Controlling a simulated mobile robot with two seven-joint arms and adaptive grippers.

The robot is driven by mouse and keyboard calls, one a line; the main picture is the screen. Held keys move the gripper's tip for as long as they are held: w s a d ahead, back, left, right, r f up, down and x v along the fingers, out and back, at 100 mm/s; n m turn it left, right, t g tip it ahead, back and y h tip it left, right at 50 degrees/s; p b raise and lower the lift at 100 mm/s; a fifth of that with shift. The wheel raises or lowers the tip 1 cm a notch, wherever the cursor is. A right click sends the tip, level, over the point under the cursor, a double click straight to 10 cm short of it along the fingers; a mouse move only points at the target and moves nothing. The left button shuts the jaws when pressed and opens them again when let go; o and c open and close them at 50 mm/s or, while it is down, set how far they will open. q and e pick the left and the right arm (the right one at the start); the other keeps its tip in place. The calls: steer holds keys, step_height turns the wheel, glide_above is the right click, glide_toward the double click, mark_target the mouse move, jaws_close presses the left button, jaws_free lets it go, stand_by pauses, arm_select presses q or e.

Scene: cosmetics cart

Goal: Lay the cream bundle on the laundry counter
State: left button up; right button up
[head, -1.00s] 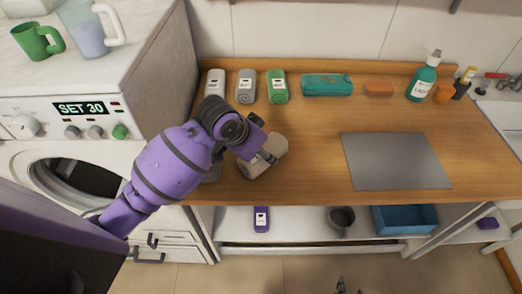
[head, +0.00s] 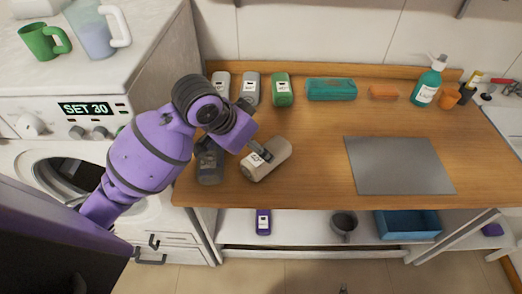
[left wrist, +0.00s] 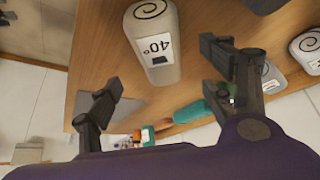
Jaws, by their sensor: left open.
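The cream bundle (head: 267,160), a rolled cloth with a white label, lies on the wooden counter (head: 310,180) near its left front part. In the left wrist view it (left wrist: 150,62) shows a spiral end and a 40° label. My left gripper (head: 234,149) is open just above and left of it in the head view, with one finger close to the bundle's label end. In the left wrist view the fingers are spread apart, with the bundle beyond them. Only a dark sliver, perhaps my right gripper, shows at the bottom edge of the head view.
A dark grey bundle (head: 210,167) lies left of the cream one, partly behind my gripper. Light grey, grey and green (head: 282,90) bundles stand along the back, with a teal case (head: 331,90) beside them. A grey mat (head: 399,166) lies at right. The counter's middle is clear.

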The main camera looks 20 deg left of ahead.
arm_select(q)
steer(key=shift+v, duration=1.95)
